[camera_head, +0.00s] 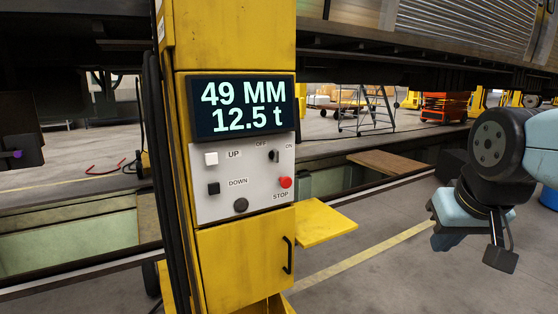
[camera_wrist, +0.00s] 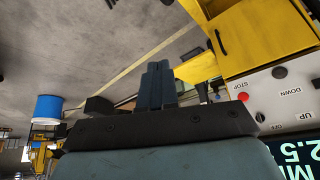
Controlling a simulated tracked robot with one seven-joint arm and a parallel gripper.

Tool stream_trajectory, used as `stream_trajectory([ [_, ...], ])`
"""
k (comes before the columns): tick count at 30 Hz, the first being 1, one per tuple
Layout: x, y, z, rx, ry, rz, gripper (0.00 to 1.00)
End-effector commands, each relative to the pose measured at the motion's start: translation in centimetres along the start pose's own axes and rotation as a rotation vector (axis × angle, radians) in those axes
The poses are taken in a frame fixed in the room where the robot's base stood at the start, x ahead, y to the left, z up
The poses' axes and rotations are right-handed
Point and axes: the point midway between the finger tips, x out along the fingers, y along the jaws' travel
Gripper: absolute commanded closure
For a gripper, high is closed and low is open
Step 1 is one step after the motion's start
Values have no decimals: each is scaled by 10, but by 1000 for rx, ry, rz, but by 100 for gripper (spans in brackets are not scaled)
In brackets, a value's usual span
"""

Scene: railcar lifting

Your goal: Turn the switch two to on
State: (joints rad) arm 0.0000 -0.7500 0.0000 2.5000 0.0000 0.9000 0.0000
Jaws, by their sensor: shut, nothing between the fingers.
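The yellow control post carries a light grey panel (camera_head: 225,190) under a display reading 49 MM and 12.5 t. A small black switch (camera_head: 273,155) sits at the panel's upper right, between the OFF and ON labels. Its exact setting is too small to tell. A round black knob (camera_head: 241,205) is at the panel's bottom. My gripper (camera_wrist: 158,72) has its fingers together and empty in the wrist view. In the head view my arm's end hangs at the right, well clear of the panel. The panel's edge (camera_wrist: 300,90) shows rotated at the wrist view's right.
A red stop button (camera_head: 285,183) is just below the switch. White UP (camera_head: 211,158) and black DOWN (camera_head: 214,188) buttons are on the left. A yellow shelf (camera_head: 322,222) juts from the post towards my arm. Open floor lies between. A blue drum (camera_wrist: 47,108) stands farther off.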

Motion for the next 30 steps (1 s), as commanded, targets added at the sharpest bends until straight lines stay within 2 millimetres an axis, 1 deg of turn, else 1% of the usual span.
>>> stream_trajectory([
  [8, 0, 0, 0, 0, 0, 0, 100],
  [11, 0, 0, -1, -1, 2, 0, 92],
  [14, 6, -1, -11, -9, 25, 1, 83],
  [17, 20, -4, -34, -27, 82, 2, 73],
  [20, 38, -10, -66, -55, 169, 2, 64],
  [21, 46, -14, -80, -69, 208, -1, 63],
  [24, 64, -24, -112, -100, 302, -11, 63],
  [30, 97, -52, -167, -163, 495, -51, 63],
])
